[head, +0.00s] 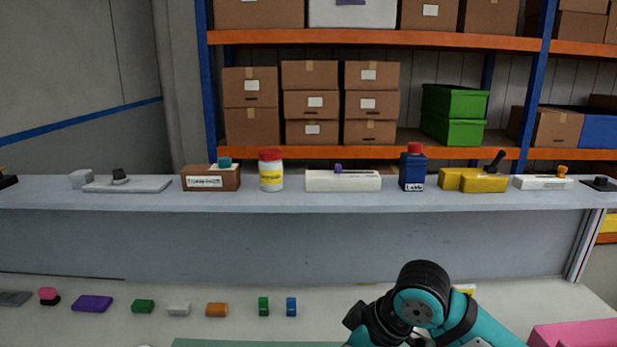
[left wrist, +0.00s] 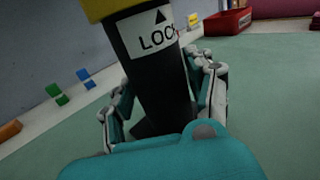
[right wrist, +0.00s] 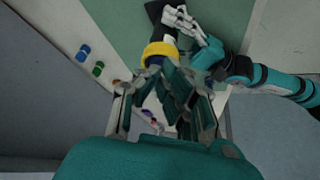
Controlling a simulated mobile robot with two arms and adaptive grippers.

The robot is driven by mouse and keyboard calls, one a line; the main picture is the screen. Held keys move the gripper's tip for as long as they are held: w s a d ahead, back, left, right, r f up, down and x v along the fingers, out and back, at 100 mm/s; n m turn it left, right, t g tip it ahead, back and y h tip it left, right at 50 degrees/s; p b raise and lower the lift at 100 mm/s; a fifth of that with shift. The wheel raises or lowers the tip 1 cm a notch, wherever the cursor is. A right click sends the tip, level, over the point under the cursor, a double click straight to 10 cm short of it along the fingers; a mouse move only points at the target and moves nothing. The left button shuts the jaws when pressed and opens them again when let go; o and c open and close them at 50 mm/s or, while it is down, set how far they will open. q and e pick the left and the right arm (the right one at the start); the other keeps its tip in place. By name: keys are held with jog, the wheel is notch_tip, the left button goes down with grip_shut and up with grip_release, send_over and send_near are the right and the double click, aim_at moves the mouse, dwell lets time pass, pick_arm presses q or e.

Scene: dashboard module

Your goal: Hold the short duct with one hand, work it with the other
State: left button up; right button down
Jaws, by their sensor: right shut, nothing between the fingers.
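The short duct (left wrist: 160,85) is a black tube with a white label reading LOCK and a yellow collar (left wrist: 112,8). It stands between the fingers of my left gripper (left wrist: 165,100), which is shut on it. In the right wrist view the left gripper's white fingers (right wrist: 178,22) are beside the duct, and the yellow collar (right wrist: 160,50) faces my right gripper (right wrist: 168,80). The right gripper is shut and empty, its fingertips close to the collar; I cannot tell whether they touch. The head view shows only a teal arm at the bottom, no fingers.
A green mat (left wrist: 275,85) covers the worktop. A red tray (left wrist: 228,22) lies beyond it, and a pink bin (head: 575,336) is at the right. Small coloured blocks (head: 142,306) line the worktop's left. A grey ledge (head: 300,203) with several boxes and bottles runs behind.

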pick_arm(q)
jog(key=shift+o, duration=1.4)
jog(key=shift+s+a, duration=0.1)
